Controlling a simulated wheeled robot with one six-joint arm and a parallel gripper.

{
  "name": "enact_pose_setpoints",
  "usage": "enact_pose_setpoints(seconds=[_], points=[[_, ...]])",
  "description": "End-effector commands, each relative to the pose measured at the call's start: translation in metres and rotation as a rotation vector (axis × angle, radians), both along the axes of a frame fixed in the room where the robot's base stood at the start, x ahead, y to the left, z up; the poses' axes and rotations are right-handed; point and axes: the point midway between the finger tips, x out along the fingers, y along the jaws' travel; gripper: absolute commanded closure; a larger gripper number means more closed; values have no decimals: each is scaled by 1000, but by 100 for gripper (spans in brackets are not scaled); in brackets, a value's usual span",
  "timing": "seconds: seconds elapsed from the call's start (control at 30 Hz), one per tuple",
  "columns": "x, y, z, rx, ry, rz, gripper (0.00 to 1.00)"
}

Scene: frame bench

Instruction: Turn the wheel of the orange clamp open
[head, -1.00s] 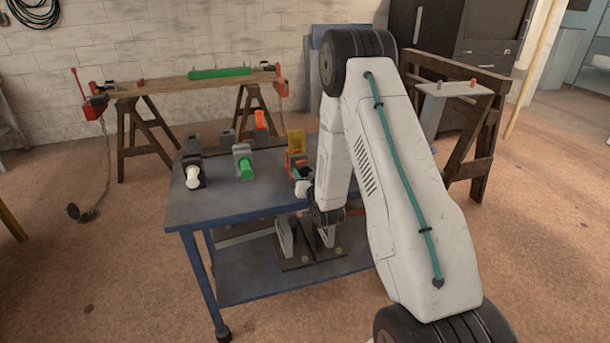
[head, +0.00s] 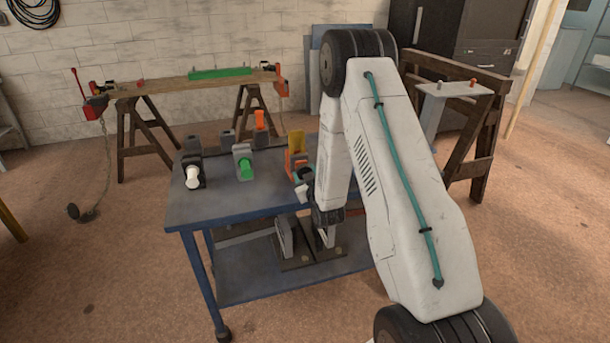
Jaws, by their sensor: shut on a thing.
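The orange clamp (head: 290,161), with a yellow upper part (head: 296,141), stands on the blue cart near its right side, just left of my arm. My gripper (head: 300,174) is at the near side of this clamp, small and partly covered by my own arm links. It is shut on the clamp's wheel, which is mostly hidden by the gripper. How far the wheel is turned cannot be seen.
The blue cart top (head: 225,205) also holds a dark clamp with a white handle (head: 193,176), a grey one with a green handle (head: 246,168), and an orange piece (head: 260,120) behind. The cart's front left is clear. A sawhorse bench (head: 165,87) stands behind.

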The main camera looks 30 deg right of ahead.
Motion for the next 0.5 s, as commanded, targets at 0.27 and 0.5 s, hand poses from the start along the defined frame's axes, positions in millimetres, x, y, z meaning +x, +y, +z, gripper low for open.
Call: enact_pose_setpoints(seconds=[0.27, 0.5], points=[[0, 0, 0, -65, 19, 1, 74], [0, 1, 0, -72, 21, 1, 74]])
